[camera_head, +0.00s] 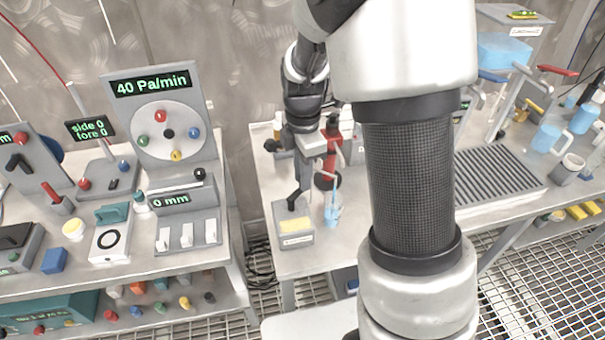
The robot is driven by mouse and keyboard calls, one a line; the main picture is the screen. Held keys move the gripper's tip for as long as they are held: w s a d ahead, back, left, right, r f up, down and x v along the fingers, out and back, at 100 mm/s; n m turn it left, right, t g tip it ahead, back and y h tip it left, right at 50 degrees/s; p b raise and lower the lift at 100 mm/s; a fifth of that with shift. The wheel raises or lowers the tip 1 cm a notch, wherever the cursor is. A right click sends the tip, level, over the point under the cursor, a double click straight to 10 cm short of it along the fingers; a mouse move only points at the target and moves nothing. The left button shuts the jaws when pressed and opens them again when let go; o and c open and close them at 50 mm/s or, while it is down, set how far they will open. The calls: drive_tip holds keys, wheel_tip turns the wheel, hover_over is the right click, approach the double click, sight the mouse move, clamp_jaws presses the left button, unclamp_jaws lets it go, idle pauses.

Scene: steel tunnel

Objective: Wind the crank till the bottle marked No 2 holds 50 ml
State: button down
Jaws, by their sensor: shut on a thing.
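My gripper (318,150) reaches down over the middle bench, at a red part that looks like the crank (330,158). It is shut there; the fingertips and exact hold are hard to make out. A dark round piece sits below the red part. A thin pale tube comes down beside it to a small light-blue vessel (333,214), perhaps the bottle. Its mark and fill level are too small to read. A grey box with a pale yellow panel (296,224) stands left of the vessel; its writing is unreadable.
The left bench holds a panel showing 40 Pa/min (153,85), a 0 mm unit (188,215) and several knobs. On the right are a ribbed grey tray (487,180), blue vessels (546,137) and red-handled levers. My arm hides much of the middle bench.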

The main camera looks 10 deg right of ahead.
drive_tip(key=shift+s+d+m, duration=0.15)
drive_tip(key=shift+m, duration=0.55)
drive_tip(key=c, duration=1.7)
unclamp_jaws()
wheel_tip(320, 180, up, 18)
drive_tip(key=shift+f+p, duration=0.25)
drive_tip(key=shift+p, duration=0.85)
drive_tip(key=shift+c, duration=0.2)
